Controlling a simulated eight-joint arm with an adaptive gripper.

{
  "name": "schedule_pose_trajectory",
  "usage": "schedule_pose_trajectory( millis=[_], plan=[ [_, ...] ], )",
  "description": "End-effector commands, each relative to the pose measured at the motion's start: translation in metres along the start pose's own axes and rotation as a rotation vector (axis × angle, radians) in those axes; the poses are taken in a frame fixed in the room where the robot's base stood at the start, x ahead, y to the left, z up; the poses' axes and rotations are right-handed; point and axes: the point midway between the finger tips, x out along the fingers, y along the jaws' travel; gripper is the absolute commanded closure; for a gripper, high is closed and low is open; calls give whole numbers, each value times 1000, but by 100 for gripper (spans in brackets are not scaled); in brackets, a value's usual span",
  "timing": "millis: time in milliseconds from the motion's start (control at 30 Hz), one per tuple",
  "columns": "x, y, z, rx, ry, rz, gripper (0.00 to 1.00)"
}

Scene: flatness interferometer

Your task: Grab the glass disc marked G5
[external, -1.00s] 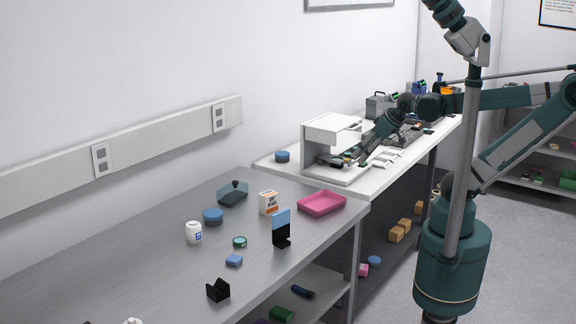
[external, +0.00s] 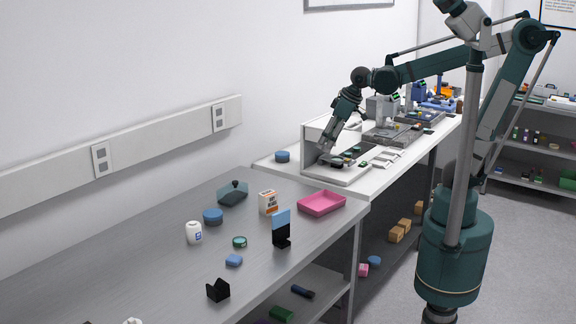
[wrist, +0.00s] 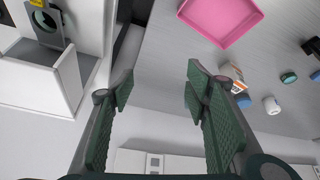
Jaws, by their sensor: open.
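My gripper (external: 328,150) is at the white interferometer housing (external: 318,136) on the far bench, above its base plate. In the wrist view my gripper (wrist: 158,82) is open, with nothing between the fingers. That view shows a round dark-green glass-like disc (wrist: 45,20) in a grey holder at upper left, left of the fingers and apart from them. In the external view small dark round pieces (external: 341,161) sit on the instrument base, close below the gripper. A teal-rimmed disc (external: 239,241) lies on the near grey bench. No G5 mark is legible on any of them.
A pink tray (external: 322,203), a box (external: 268,202), a white bottle (external: 193,232) and a black stand with a blue top (external: 281,229) are on the near bench. White strips (external: 388,156) lie right of the instrument. The wall is close behind.

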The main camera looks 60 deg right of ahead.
Motion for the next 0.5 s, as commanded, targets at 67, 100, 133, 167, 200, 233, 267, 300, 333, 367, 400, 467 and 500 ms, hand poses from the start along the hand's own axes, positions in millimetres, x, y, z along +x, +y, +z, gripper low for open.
schedule_pose_trajectory(
  millis=[67, 100, 133, 167, 200, 233, 267, 300, 333, 367, 400, 467, 500],
  plan=[
    [0, -12, -15, -28, -14, -11, 53],
    [2, -17, -22, -41, -21, -16, 53],
    [3, -21, -26, -52, -26, -20, 53],
    [4, -26, -31, -62, -31, -24, 53],
    [6, -31, -37, -75, -39, -28, 53],
    [7, -36, -41, -85, -44, -32, 53],
    [8, -40, -46, -95, -49, -36, 53],
    [10, -46, -52, -108, -56, -40, 53],
    [11, -51, -56, -118, -61, -44, 53],
    [12, -56, -60, -128, -67, -48, 53],
    [14, -62, -65, -142, -74, -52, 53],
    [18, -72, -74, -162, -84, -59, 53],
    [20, -79, -79, -176, -91, -64, 53]
  ],
)
